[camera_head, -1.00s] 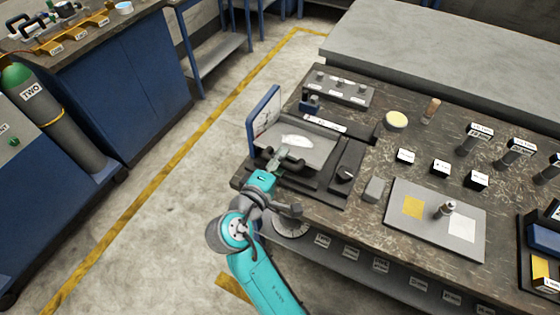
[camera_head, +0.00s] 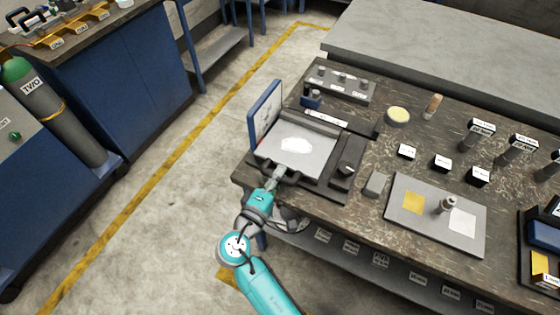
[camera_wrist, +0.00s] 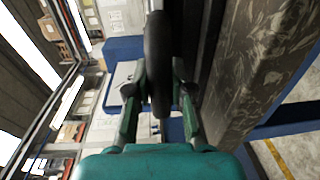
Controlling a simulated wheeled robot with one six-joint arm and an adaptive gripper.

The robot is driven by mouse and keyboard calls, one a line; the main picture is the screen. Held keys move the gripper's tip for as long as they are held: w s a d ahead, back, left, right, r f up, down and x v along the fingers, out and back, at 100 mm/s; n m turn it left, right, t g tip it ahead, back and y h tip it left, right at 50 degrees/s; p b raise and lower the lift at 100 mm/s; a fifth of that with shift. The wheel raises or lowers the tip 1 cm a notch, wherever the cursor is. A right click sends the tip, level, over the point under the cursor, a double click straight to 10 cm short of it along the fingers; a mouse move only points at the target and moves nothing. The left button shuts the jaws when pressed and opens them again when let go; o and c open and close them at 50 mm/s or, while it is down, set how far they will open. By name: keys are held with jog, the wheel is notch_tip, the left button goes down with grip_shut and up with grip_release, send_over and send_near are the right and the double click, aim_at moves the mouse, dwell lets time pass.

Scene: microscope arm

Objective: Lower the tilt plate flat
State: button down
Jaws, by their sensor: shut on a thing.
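The tilt plate (camera_head: 318,158) is a light grey plate with an irregular white patch on it, set in a dark frame at the left end of the bench. Its remaining slope is hard to judge from the head view. My gripper (camera_head: 282,174) is at the plate's near edge. In the wrist view, my gripper (camera_wrist: 159,100) has its fingers on both sides of a dark rounded bar (camera_wrist: 157,50), apparently the plate's handle, and is shut on it. The fingertips partly hide the bar in the head view.
A blue-framed upright panel (camera_head: 264,112) stands left of the plate. A dark block with a knob (camera_head: 347,170) is to its right, and a grey block (camera_head: 375,184) lies beyond. A grey tray (camera_head: 430,235) holds a small metal piece. Bare floor lies left of the bench.

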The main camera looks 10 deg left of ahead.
jog(key=shift+f, duration=1.3)
jog(key=shift+s, duration=0.1)
jog(key=c, duration=1)
grip_release()
jog(key=shift+f, duration=0.1)
jog(key=shift+c, duration=0.2)
jog(key=shift+o, duration=0.2)
jog(key=v, duration=1.2)
